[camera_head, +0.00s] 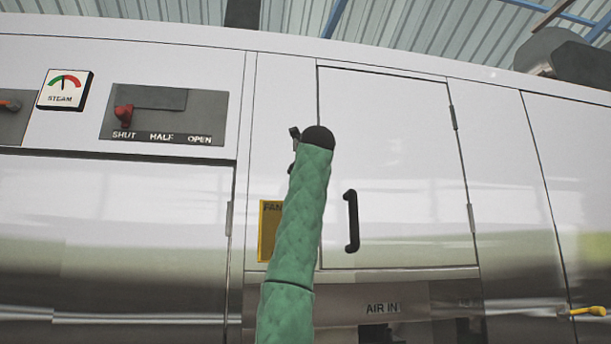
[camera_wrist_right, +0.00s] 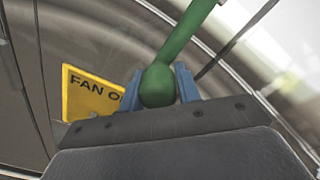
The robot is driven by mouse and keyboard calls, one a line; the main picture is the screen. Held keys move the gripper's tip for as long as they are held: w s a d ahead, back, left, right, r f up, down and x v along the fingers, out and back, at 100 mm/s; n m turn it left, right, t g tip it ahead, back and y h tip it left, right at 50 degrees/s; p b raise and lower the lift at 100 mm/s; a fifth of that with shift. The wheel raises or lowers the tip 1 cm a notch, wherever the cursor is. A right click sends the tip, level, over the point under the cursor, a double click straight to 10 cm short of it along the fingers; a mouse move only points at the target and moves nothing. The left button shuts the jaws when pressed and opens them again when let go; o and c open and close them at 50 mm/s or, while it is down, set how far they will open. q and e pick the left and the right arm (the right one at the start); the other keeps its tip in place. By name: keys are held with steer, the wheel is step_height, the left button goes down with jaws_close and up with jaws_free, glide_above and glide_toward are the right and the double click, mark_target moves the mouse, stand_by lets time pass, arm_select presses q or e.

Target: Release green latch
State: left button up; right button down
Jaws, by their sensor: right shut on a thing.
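The green latch (camera_wrist_right: 181,37) shows in the right wrist view as a green bar ending in a rounded knob. My right gripper (camera_wrist_right: 160,84) has its blue fingers on either side of the knob and is shut on it. In the head view my right arm rises in front of the panel beside the cabinet door (camera_head: 390,150) and hides the latch. Only a small dark part of the right gripper (camera_head: 294,138) shows there, at the arm's upper end. My left gripper is not in view.
A yellow "FAN" sign (camera_head: 268,232) sits just left of my arm and also shows in the wrist view (camera_wrist_right: 88,95). A black door handle (camera_head: 351,221) is right of the arm. A red lever (camera_head: 123,115) at SHUT and a steam gauge (camera_head: 65,89) are further left.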

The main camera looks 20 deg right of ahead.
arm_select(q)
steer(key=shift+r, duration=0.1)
arm_select(e)
steer(key=shift+s+a+r, duration=0.15)
steer(key=shift+a+r, duration=0.05)
steer(key=shift+r, duration=0.3)
steer(key=c, duration=1.1)
jaws_free()
steer(key=shift+o, duration=0.3)
steer(key=shift+w+a+f, duration=0.1)
steer(key=shift+w+a, duration=0.15)
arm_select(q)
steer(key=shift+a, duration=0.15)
arm_select(e)
steer(key=shift+f, duration=0.1)
steer(key=shift+f, duration=0.1)
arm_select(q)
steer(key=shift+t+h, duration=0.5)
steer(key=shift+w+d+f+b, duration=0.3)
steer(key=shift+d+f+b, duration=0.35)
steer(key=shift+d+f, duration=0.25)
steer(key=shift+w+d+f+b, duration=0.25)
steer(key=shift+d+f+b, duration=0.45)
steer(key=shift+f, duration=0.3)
arm_select(e)
steer(key=v, duration=0.7)
steer(key=shift+s, duration=0.4)
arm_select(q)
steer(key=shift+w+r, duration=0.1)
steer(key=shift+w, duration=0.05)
